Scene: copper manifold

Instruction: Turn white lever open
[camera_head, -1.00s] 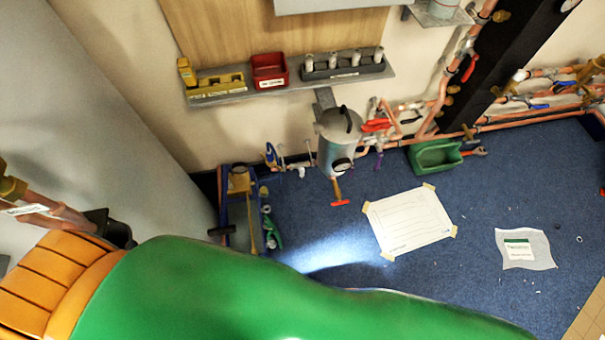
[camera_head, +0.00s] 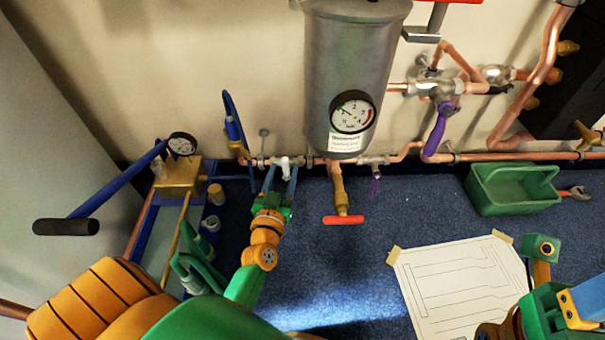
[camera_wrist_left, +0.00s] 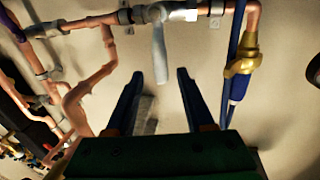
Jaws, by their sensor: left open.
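The white lever (camera_head: 285,164) sits on a small valve in the low copper pipe run along the wall. In the left wrist view the white lever (camera_wrist_left: 160,52) hangs down from the valve. My left gripper (camera_head: 281,172) is open, with its two blue fingers pointing at the valve from the front. In the left wrist view the left gripper (camera_wrist_left: 160,76) has one fingertip on each side of the lever's lower end, with gaps and no visible contact.
A grey tank (camera_head: 352,75) with a gauge stands just right of the lever. A red-handled valve (camera_head: 343,220) hangs below it. A blue hand pump (camera_head: 175,180) with a long handle is at the left. A green tray (camera_head: 512,188) and a paper sheet (camera_head: 460,285) lie on the floor.

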